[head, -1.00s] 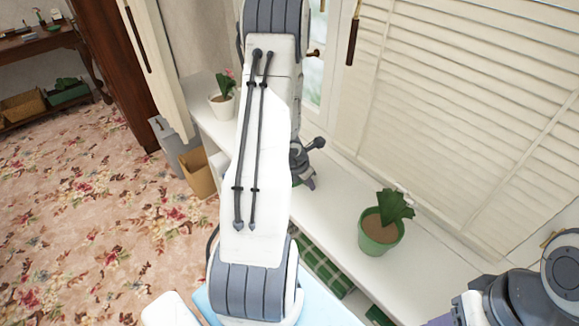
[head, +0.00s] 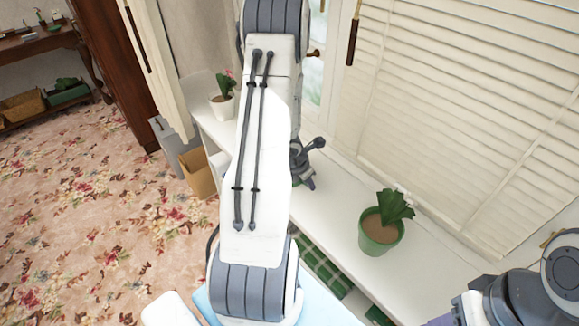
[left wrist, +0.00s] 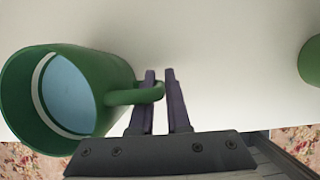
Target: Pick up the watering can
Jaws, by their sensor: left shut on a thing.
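The green watering can (left wrist: 104,68) shows at the left of the left wrist view, with its round open end facing the camera and a pale blue inside. Its green handle loop (left wrist: 122,97) reaches right to my left gripper (left wrist: 162,90). The gripper's two purple-grey fingers are shut on this handle. In the head view my left arm covers most of the can, and only a small green patch shows below the dark wrist. My right arm shows at the bottom right of the head view, but its fingers are out of sight.
A white ledge (head: 335,205) runs below the shuttered window. A green pot with a leafy plant (head: 381,232) stands on it to the right, and a white pot with a plant (head: 222,105) stands farther back. A cardboard box (head: 197,173) is beside the ledge. Floral carpet lies open at left.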

